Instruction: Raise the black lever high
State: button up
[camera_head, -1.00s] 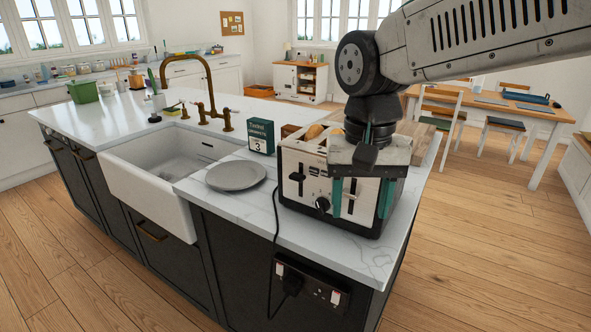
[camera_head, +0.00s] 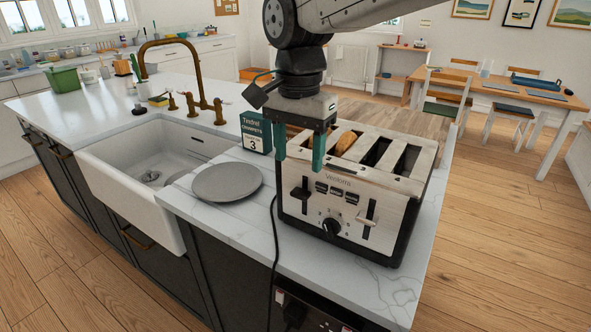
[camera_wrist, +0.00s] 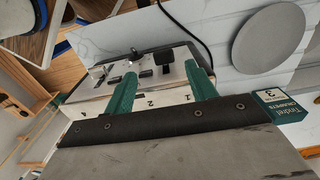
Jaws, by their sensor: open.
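A silver and black four-slot toaster (camera_head: 335,196) stands on the white island top. My gripper (camera_head: 300,156) is open and empty, pointing down with teal fingers. It is above the left lever, near the toaster's top front edge. Bread (camera_head: 345,143) pokes out of a slot.
A grey plate (camera_head: 227,182) lies left of the toaster. A dark green box (camera_head: 255,132) stands behind the plate. The sink (camera_head: 150,180) is farther left. A black cord (camera_head: 275,250) hangs over the counter's front edge.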

aim_at(298, 194)
jog(key=shift+w+f, duration=0.15)
jog(key=shift+w, duration=0.15)
jog(key=shift+f, duration=0.3)
notch_tip(298, 194, down, 7)
jog(key=shift+r, duration=0.1)
grip_shut()
jog(key=shift+w+r, duration=0.1)
jog(key=shift+r, duration=1.25)
grip_release()
jog(key=shift+r, duration=0.1)
